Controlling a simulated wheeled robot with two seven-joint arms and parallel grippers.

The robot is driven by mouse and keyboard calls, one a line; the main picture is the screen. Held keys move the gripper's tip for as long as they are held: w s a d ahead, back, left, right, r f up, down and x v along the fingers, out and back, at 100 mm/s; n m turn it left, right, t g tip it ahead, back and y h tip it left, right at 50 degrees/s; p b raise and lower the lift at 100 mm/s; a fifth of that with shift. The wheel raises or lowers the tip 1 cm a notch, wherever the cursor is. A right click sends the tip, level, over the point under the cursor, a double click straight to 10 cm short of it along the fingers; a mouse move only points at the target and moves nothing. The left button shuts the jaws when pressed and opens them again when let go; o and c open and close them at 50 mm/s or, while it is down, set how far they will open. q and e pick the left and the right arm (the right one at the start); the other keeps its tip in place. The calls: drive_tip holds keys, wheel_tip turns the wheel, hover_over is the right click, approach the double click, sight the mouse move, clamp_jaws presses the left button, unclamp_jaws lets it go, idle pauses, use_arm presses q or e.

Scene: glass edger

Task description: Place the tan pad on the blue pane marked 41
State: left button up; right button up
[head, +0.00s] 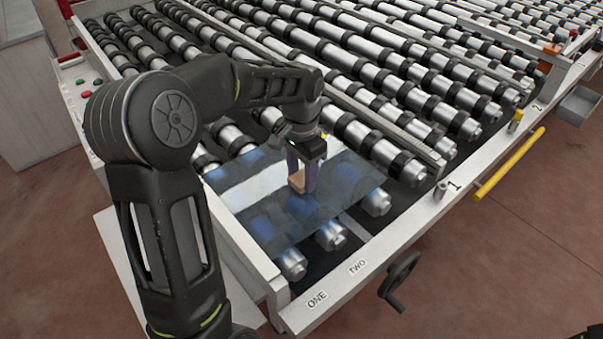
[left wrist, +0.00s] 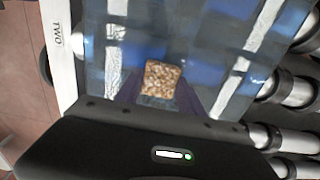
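The tan pad (head: 297,182) is between the fingertips of my left gripper (head: 301,172), over the blue pane (head: 262,222). In the left wrist view, the speckled tan pad (left wrist: 162,78) sits between the two purplish fingers of the left gripper (left wrist: 160,95), which are shut on it. The translucent blue pane (left wrist: 205,75) lies behind the pad in that view. I cannot tell whether the pad touches the pane. No number 41 is legible on the pane. My right gripper is not in view.
The pane lies over metal rollers (head: 376,202) with black rings. A white frame rail (head: 400,235) with labels ONE and TWO borders them. A black hand crank (head: 400,280) and a yellow bar (head: 510,163) stick out from the rail. More rollers extend behind.

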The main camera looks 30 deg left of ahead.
sight(302, 178)
use_arm(q)
drive_tip(key=o, duration=0.4)
drive_tip(key=shift+r, duration=0.1)
drive_tip(key=shift+r, duration=0.45)
wheel_tip(302, 178, up, 11)
drive_tip(key=shift+r+p, duration=0.2)
drive_tip(key=shift+p, duration=0.4)
drive_tip(key=shift+f, duration=0.1)
